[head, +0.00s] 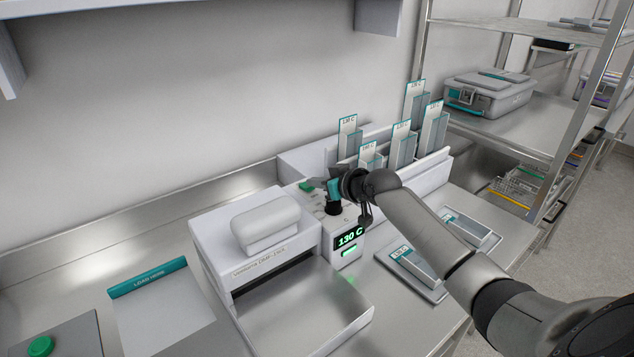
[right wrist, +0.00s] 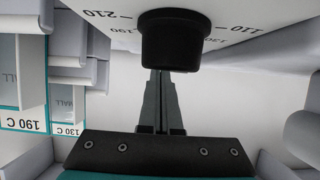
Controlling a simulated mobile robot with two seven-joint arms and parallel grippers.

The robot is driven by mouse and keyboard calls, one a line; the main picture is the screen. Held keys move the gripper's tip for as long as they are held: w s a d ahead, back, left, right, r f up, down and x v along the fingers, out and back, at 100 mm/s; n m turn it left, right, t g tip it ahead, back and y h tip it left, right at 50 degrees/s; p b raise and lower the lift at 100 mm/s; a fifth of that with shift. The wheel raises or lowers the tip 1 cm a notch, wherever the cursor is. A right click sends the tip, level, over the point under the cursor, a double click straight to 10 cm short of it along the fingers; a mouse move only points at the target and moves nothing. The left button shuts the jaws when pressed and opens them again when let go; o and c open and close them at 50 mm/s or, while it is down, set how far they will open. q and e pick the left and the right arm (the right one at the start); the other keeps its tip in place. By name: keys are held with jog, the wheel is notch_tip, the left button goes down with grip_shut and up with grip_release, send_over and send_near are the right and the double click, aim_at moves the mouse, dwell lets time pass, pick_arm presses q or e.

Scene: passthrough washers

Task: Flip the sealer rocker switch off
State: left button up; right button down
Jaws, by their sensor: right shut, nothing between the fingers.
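The sealer (head: 258,290) is a white machine on the steel counter, with a lit green 130 C display (head: 349,237). A small green part (head: 306,187), which looks like the rocker switch, shows on top of its control box, at the far left. A black dial knob (head: 333,208) stands on the same top face. In the right wrist view the knob (right wrist: 172,38) fills the upper middle and hides part of the fingertips. My right gripper (head: 316,182) is shut and empty, above the box top, with its tips close to the green part; contact cannot be told. My left gripper is out of view.
Pouch holders (head: 403,147) marked with temperatures stand in a white rack behind the box. Trays (head: 410,270) lie on the counter to the right. A LOAD HERE mat (head: 160,310) and a green button (head: 40,346) are at the left. A shelf (head: 520,120) stands at right.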

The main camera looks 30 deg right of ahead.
jog(key=f+b, duration=0.1)
jog(key=f+t+b, duration=0.1)
jog(key=b, duration=0.1)
jog(key=shift+s+b, duration=0.3)
jog(key=shift+w+r+p, duration=0.1)
jog(key=shift+r+p, duration=0.25)
jog(key=shift+r, duration=0.15)
jog(key=shift+r+p, duration=0.75)
jog(key=shift+p, duration=0.05)
